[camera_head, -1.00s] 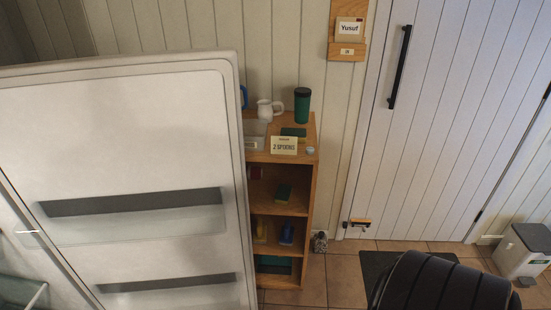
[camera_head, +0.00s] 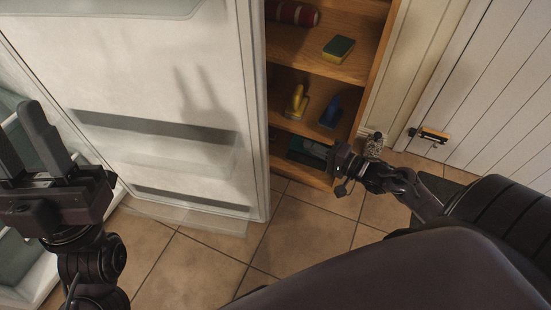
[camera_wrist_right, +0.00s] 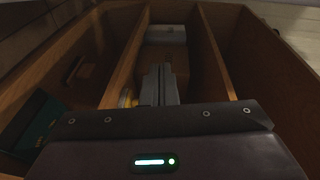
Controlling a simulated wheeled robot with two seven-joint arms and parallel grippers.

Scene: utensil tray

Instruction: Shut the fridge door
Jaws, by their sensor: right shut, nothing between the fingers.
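The fridge door (camera_head: 165,70) stands open, its white inner face with dark-edged bins turned towards me in the head view. Part of the fridge interior (camera_head: 15,265) shows at the lower left. My left gripper (camera_head: 28,125) is raised at the left, in front of the door's inner face, with its two fingers apart and empty. My right gripper (camera_head: 342,162) is to the right of the door's free edge, in front of the wooden shelf, and apart from the door. Its fingers are together and empty in the right wrist view (camera_wrist_right: 158,86).
A wooden shelf (camera_head: 375,60) stands right behind the door edge, holding a sponge (camera_head: 339,48), a yellow item (camera_head: 297,102) and a blue item (camera_head: 331,112). A white panelled door (camera_head: 480,90) is at the right. Tiled floor (camera_head: 190,265) is clear below the fridge door.

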